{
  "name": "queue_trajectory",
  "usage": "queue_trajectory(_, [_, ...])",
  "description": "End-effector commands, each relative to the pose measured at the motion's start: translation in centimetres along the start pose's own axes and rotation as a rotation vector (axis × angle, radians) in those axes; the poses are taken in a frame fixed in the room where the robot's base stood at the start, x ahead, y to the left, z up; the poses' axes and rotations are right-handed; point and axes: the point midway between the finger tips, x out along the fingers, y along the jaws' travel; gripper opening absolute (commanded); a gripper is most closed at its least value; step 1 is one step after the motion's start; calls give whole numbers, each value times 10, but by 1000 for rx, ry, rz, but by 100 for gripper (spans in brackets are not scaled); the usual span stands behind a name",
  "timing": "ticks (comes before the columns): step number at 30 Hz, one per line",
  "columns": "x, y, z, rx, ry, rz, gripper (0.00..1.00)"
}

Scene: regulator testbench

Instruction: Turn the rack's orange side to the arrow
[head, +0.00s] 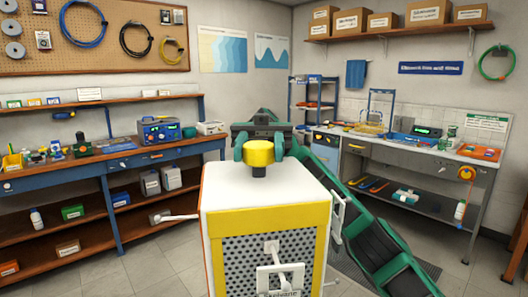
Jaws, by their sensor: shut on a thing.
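The rack (262,189) stands upright in front of me, a box with a white top. A yellow-framed face (268,222) with a perforated grey panel and a white handle (283,277) is toward me. A thin orange edge (204,245) shows at its left side; white handles stick out left (180,216) and right (337,217). A yellow knob (259,153) on a dark stem rises from the top. My gripper (259,150) comes from behind, its green fingers on either side of the knob, shut on it. I see no arrow; the floor near the rack is partly hidden.
A blue-framed bench (140,153) with shelves runs along the left. A workbench (425,150) with instruments stands at the right, and a blue shelf unit (306,105) at the back. Grey floor (150,265) is clear left of the rack. My arm crosses the right side.

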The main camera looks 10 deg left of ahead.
Motion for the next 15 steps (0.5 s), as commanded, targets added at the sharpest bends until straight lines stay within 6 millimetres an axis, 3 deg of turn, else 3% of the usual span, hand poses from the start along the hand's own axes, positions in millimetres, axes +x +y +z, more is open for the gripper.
queue_trajectory(4, [-1, -1, 2, 2, -1, -1, 1])
queue_trajectory(5, [-1, -1, 2, 2, -1, -2, 48])
queue_trajectory(6, [-1, -1, 2, 2, -1, -2, 58])
queue_trajectory(15, [1, 0, 1, 1, -2, -3, 60])
